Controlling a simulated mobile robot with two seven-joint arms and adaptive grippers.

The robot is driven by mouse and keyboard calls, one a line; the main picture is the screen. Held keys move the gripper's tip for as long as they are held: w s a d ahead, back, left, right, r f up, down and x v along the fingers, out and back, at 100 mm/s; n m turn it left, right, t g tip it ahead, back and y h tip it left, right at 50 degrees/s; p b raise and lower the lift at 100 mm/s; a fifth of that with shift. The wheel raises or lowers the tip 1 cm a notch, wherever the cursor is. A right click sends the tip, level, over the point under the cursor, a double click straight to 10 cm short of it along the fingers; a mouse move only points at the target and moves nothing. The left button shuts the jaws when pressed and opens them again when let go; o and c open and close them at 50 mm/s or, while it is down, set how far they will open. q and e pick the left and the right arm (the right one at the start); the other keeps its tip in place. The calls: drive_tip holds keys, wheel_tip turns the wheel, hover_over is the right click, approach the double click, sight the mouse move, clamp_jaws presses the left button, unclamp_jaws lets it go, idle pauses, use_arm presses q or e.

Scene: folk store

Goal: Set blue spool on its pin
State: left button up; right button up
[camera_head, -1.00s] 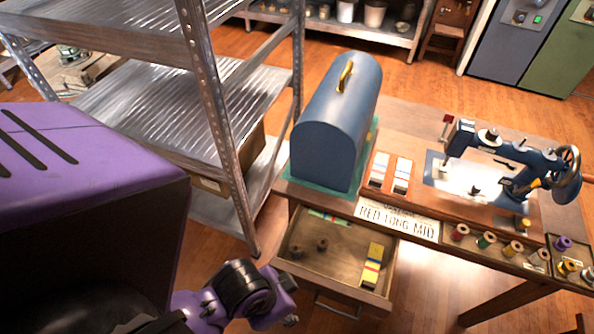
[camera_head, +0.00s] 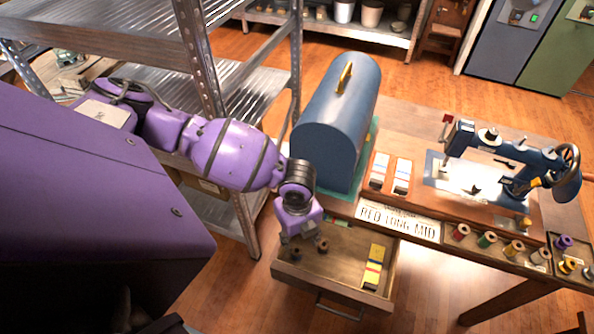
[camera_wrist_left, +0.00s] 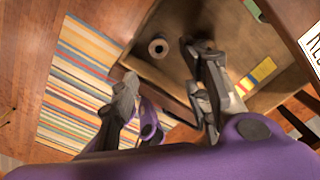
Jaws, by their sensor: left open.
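My left gripper (camera_head: 300,238) is open and hangs over the left part of the open drawer (camera_head: 335,285). I cannot make out a clearly blue spool. A row of coloured spools (camera_head: 486,240) stands along the table's front edge, with more in a tray at right (camera_head: 563,243). The blue sewing machine (camera_head: 510,160) stands on the table; its pins are too small to tell. My right gripper is out of view.
A blue domed case (camera_head: 340,110) stands on the table just right of my left arm. A metal shelf (camera_head: 215,110) stands close behind that arm. A yellow striped card (camera_head: 373,268) lies in the drawer's right part. A striped rug (camera_wrist_left: 75,85) lies on the floor.

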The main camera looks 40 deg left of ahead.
use_arm(q)
drive_tip(key=b, duration=0.3)
hover_over(297, 249)
drive_tip(key=s, duration=0.1)
drive_tip(key=f, duration=0.5)
drive_tip(key=shift+d+f, duration=0.25)
drive_tip(key=shift+f, duration=0.1)
drive_tip(key=shift+f+b, duration=0.4)
drive_tip(key=shift+b, duration=0.05)
drive_tip(key=shift+f, duration=0.7)
drive_tip(key=shift+f+b, duration=0.35)
drive_tip(key=shift+f, duration=0.6)
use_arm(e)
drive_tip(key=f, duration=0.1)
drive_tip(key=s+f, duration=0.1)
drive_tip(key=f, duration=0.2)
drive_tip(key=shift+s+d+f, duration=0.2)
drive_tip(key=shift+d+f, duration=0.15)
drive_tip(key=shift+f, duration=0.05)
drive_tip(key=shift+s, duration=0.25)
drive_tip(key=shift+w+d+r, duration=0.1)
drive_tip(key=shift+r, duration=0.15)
